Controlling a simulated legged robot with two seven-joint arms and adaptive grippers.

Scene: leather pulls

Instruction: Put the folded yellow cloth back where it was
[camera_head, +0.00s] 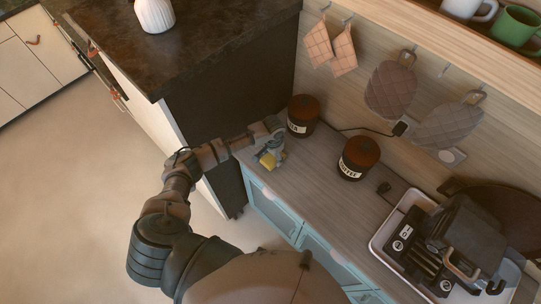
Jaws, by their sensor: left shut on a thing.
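My left gripper (270,150) is over the near left end of the wooden counter (318,185), in front of a dark red canister. It is shut on the folded yellow cloth (267,160), a small yellow patch at the fingers. The gripper covers part of the cloth. I cannot tell whether the cloth touches the counter. My right gripper is not in view.
Two dark red canisters, one at the back left (303,113) and one labelled coffee (358,157), stand on the counter. A black appliance (465,245) sits in a white tray at the right. Mitts (390,90) hang on the wall.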

